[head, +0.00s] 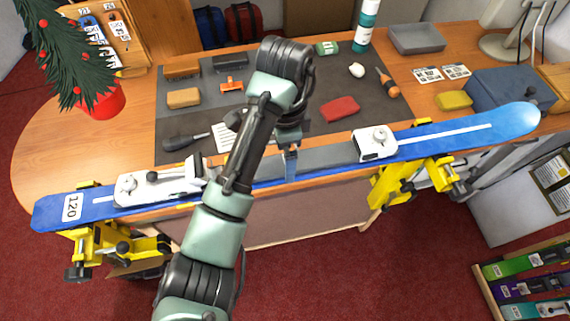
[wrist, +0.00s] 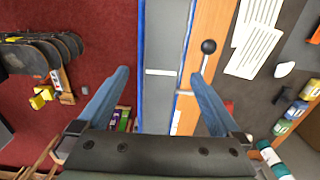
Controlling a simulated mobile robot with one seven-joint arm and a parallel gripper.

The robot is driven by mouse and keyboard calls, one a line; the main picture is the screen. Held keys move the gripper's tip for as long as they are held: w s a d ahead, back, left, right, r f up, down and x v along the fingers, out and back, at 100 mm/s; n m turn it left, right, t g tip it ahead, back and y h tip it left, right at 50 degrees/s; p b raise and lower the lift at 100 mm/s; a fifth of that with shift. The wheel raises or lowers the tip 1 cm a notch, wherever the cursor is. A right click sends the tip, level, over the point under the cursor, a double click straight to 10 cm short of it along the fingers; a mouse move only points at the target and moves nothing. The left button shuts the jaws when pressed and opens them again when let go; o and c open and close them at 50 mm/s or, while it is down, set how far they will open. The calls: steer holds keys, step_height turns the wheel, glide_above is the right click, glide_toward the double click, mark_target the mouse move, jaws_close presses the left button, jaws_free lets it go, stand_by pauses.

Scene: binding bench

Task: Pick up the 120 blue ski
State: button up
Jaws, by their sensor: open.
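The blue ski (head: 450,133) marked 120 lies across yellow vise clamps along the front of the bench, with a white binding toe (head: 375,143) and a white heel piece (head: 158,184) on top. My gripper (head: 291,165) is at the grey middle of the ski between the bindings. In the wrist view the ski (wrist: 165,60) runs between the two blue fingers of my gripper (wrist: 160,85), which are spread apart on either side of it. I cannot tell whether the fingers touch it. My arm hides part of the ski near the heel piece.
The yellow left clamp (head: 115,245) and right clamp (head: 410,180) support the ski. Tools and blocks lie on the dark mat (head: 300,95) behind it. A potted tree (head: 100,100) stands at left. A rack of other skis (head: 525,285) is at lower right.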

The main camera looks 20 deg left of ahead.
step_height(320, 180, down, 3)
steer(key=shift+w+f+p, duration=0.1)
steer(key=shift+f+p, duration=0.05)
steer(key=shift+p, duration=0.35)
jaws_close()
